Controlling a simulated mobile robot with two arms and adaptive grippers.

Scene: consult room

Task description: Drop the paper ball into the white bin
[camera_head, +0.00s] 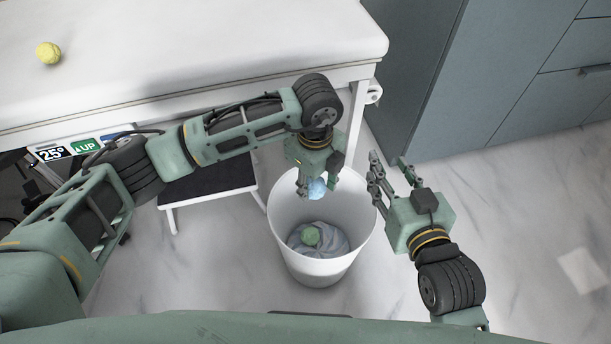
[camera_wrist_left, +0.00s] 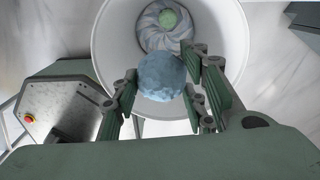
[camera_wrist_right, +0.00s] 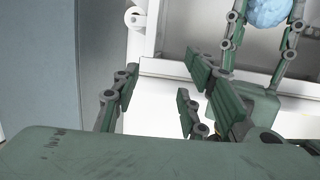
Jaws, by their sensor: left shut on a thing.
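The white bin (camera_head: 354,254) stands on the floor, open at the top; it also shows in the left wrist view (camera_wrist_left: 236,30). Inside it lie a grey crumpled liner (camera_head: 328,243) and a green ball (camera_head: 310,235). My left gripper (camera_head: 317,190) is shut on a light blue crumpled paper ball (camera_head: 317,188), which shows between its fingers in the left wrist view (camera_wrist_left: 162,77). It holds the ball over the bin's opening. My right gripper (camera_head: 390,172) is open and empty, beside the bin's right rim; its fingers show apart in the right wrist view (camera_wrist_right: 165,95).
A white padded exam table (camera_head: 200,45) runs along the back left, with a yellow tennis ball (camera_head: 48,52) on it. A step stool (camera_head: 215,183) stands left of the bin. Grey-blue cabinets (camera_head: 480,90) stand at the back right. The marble floor at the right (camera_head: 540,230) is clear.

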